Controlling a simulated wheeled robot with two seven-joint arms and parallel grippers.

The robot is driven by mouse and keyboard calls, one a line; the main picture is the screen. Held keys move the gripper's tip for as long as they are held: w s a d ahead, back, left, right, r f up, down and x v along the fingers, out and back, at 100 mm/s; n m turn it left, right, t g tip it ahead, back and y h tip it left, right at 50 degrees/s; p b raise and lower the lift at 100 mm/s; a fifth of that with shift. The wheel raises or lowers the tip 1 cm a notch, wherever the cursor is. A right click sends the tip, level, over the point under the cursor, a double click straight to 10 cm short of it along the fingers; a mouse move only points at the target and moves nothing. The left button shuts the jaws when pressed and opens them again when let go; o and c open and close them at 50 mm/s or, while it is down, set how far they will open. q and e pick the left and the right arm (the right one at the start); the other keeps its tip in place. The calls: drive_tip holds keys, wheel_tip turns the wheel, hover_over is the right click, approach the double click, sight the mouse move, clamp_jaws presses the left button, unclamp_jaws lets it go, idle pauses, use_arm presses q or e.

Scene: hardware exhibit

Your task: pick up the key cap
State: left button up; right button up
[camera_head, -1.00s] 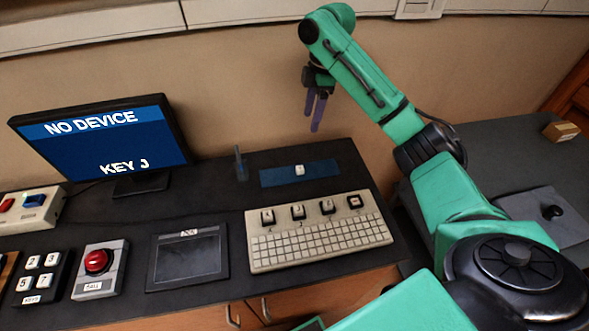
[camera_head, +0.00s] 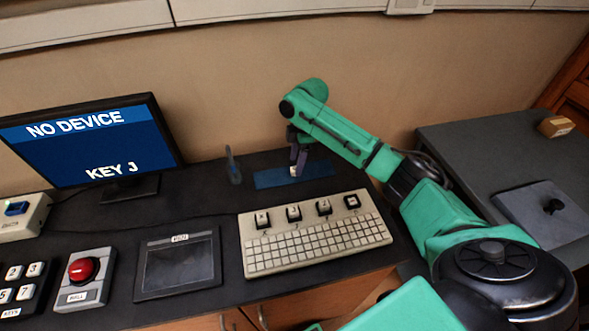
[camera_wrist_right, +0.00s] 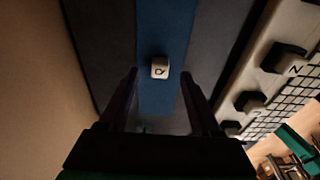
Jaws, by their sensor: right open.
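A small white key cap (camera_head: 293,171) lies on the blue mat (camera_head: 318,170) behind the keyboard. In the right wrist view the cap (camera_wrist_right: 160,68) shows one dark letter, hard to read, and sits midway across the gap between the fingertips. My right gripper (camera_head: 298,164) points down at the mat, open, with its dark fingers close to the cap and partly covering it in the head view. In the wrist view nothing is between the fingers (camera_wrist_right: 159,74) that clearly touches them. My left gripper is not in view.
A beige keyboard (camera_head: 320,244) with several raised keys stands in front of the mat. A small upright blue-grey piece (camera_head: 233,165) stands left of the mat. A monitor (camera_head: 95,140) reads "NO DEVICE" and "KEY J". A dark tablet (camera_head: 178,263) and red button (camera_head: 83,270) are further left.

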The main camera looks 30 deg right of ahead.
drive_tip(key=shift+a+f, duration=0.2)
drive_tip(key=shift+f, duration=1)
clamp_jaws()
drive_tip(key=shift+r, duration=0.1)
